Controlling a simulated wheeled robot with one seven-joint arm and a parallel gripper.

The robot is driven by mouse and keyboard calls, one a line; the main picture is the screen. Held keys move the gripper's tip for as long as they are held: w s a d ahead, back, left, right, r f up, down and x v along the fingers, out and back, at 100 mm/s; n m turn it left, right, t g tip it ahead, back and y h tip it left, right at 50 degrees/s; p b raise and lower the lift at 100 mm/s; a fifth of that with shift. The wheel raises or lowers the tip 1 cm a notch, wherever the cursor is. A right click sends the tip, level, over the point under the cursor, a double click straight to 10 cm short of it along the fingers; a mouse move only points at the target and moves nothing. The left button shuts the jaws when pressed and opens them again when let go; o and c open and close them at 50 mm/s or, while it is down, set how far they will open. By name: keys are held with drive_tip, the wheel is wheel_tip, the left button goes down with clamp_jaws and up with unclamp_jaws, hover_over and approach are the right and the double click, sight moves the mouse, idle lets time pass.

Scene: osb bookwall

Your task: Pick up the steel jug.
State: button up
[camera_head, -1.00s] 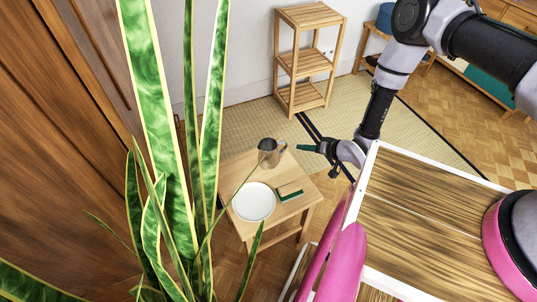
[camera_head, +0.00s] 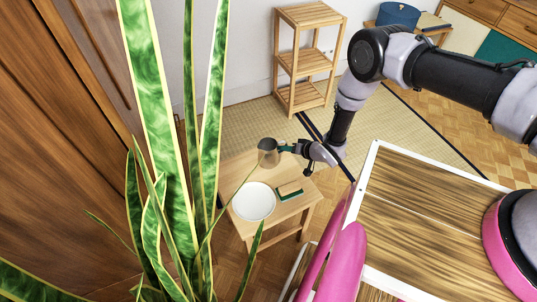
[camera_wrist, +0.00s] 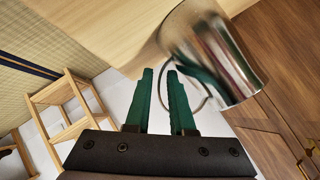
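The steel jug (camera_head: 267,153) stands near the back edge of the small wooden table, with its handle toward my gripper. It fills the upper right of the wrist view (camera_wrist: 222,58), tilted by the camera angle. My gripper (camera_head: 285,149) is at the handle side of the jug. In the wrist view its dark green fingers (camera_wrist: 160,74) are apart, with a visible gap. The thin handle loop (camera_wrist: 207,95) runs by the right finger and seems to pass between the fingers. The right finger hides part of the handle.
A white plate (camera_head: 253,201) and a green-and-tan block (camera_head: 290,191) lie on the small table (camera_head: 238,165) in front of the jug. A tall plant (camera_head: 190,180) stands to the left. A wooden shelf (camera_head: 305,62) stands behind, and a white-edged wooden surface (camera_head: 420,215) to the right.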

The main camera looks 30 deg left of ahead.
clamp_jaws()
idle(1.4)
